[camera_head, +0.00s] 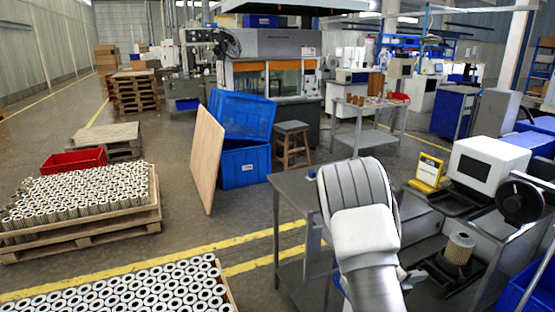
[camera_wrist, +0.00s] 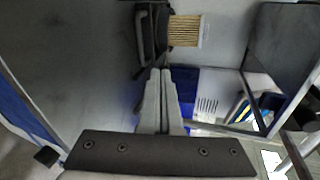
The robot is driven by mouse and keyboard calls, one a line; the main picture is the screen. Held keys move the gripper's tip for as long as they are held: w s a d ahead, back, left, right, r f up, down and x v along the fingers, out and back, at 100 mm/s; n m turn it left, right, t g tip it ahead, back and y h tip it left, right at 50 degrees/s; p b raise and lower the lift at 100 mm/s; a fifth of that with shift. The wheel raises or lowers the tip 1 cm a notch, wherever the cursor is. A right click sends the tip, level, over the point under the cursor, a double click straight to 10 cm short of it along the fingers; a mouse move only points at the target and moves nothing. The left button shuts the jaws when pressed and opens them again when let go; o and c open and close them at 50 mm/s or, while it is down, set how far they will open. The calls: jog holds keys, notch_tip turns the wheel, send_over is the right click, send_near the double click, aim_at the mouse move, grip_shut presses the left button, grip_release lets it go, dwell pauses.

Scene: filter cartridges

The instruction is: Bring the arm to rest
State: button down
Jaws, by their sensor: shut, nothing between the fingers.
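My gripper (camera_wrist: 160,74) shows in the wrist view with its two grey fingers together and nothing between them. In the head view my white and grey arm rises at the right of centre and hides most of the gripper. A pleated tan filter cartridge (camera_head: 459,248) stands upright on a dark fixture on the grey machine at the right. A pleated cartridge (camera_wrist: 186,31) also shows in the wrist view, beyond the fingertips and beside a black part; the fingers are apart from it.
A grey metal table (camera_head: 292,187) stands left of my arm. A white box-shaped unit (camera_head: 487,163) and a yellow device (camera_head: 428,171) are at the right. Pallets of cartridges (camera_head: 80,200) stand at the left. A blue crate (camera_head: 245,167) and a wooden stool (camera_head: 292,145) stand behind. Open floor lies centre left.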

jog(key=s+a+r+m+g+y+p, duration=0.1)
jog(key=s+a+r+m+g+y, duration=0.1)
jog(key=s+a+r+m, duration=0.5)
jog(key=s+a+r+m+g+y, duration=0.15)
jog(key=s+r+m, duration=0.5)
jog(key=m, duration=0.65)
jog(key=s+a+r+m+t+y, duration=0.1)
jog(key=s+a+r+m+y, duration=0.2)
jog(key=a+m, duration=0.3)
jog(key=s+a+r+m+t+y, duration=0.2)
jog(key=s+a+r+m+y, duration=0.2)
jog(key=a+m, duration=0.2)
jog(key=s+a+r+m+t+y+p, duration=0.1)
jog(key=s+a+r+m+t+y, duration=0.1)
jog(key=a+m, duration=0.4)
notch_tip(320, 180, up, 2)
jog(key=s+a+y, duration=0.1)
jog(key=a, duration=0.1)
jog(key=shift+s+a+r, duration=0.15)
jog(key=shift+s+a, duration=0.2)
jog(key=shift+s, duration=0.05)
